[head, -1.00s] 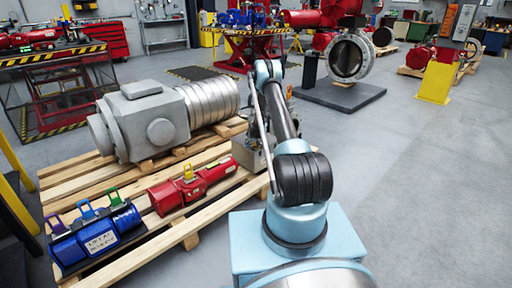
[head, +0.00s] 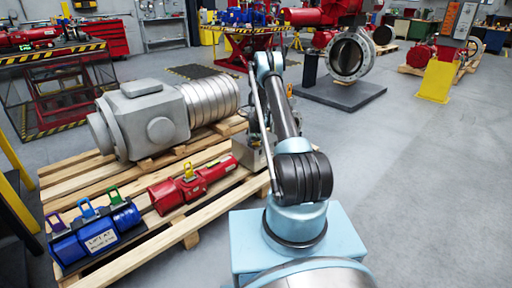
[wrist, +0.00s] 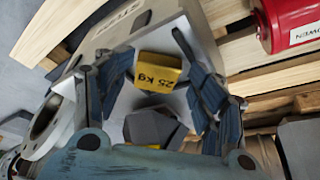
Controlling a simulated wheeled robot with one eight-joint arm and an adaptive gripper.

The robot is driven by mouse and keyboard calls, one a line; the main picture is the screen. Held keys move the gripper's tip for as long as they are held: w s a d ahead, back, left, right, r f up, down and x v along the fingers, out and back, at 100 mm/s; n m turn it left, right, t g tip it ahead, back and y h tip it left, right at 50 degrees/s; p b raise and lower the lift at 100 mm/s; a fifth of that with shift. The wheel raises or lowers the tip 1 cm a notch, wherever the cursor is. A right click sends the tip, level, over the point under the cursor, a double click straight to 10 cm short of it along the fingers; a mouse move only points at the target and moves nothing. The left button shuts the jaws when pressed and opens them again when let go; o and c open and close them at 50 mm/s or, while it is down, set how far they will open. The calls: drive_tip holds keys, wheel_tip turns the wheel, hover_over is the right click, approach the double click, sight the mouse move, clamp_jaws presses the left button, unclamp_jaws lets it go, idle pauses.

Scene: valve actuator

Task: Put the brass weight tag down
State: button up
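The brass weight tag (wrist: 158,72), a yellow block marked 25 KG, shows in the wrist view against a pale grey metal face. My gripper (wrist: 157,62) has its blue-grey fingers spread on either side of the tag. A narrow strip of the grey face shows between the fingers and the tag, so the gripper looks open. The tag appears to rest on the grey metal part (wrist: 112,33), though its contact edge is hard to see. In the head view my arm hides the gripper and the tag.
The wooden pallet (head: 190,241) carries a large grey actuator (head: 150,120), a red cylinder unit (head: 193,186) and a blue cylinder unit (head: 97,236). A red cylinder (wrist: 292,22) lies close by in the wrist view. The floor to the right is clear.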

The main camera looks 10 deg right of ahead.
drive_tip(key=s+d+f+v, duration=0.1)
drive_tip(key=s+v, duration=0.1)
drive_tip(key=v, duration=1.5)
drive_tip(key=s+d+v, duration=0.1)
drive_tip(key=v, duration=1.6)
drive_tip(key=s+r+n+g, duration=0.1)
drive_tip(key=s+r, duration=0.5)
drive_tip(key=s, duration=0.3)
drive_tip(key=s+r, duration=0.5)
drive_tip(key=s, duration=0.4)
drive_tip(key=s+r, duration=0.3)
drive_tip(key=s, duration=1.7)
drive_tip(key=s+f, duration=0.4)
drive_tip(key=s, duration=0.4)
drive_tip(key=s+f+n+g, duration=0.1)
drive_tip(key=s+f, duration=0.3)
drive_tip(key=s, duration=0.5)
drive_tip(key=shift+s+y, duration=0.3)
drive_tip(key=shift+s, duration=0.05)
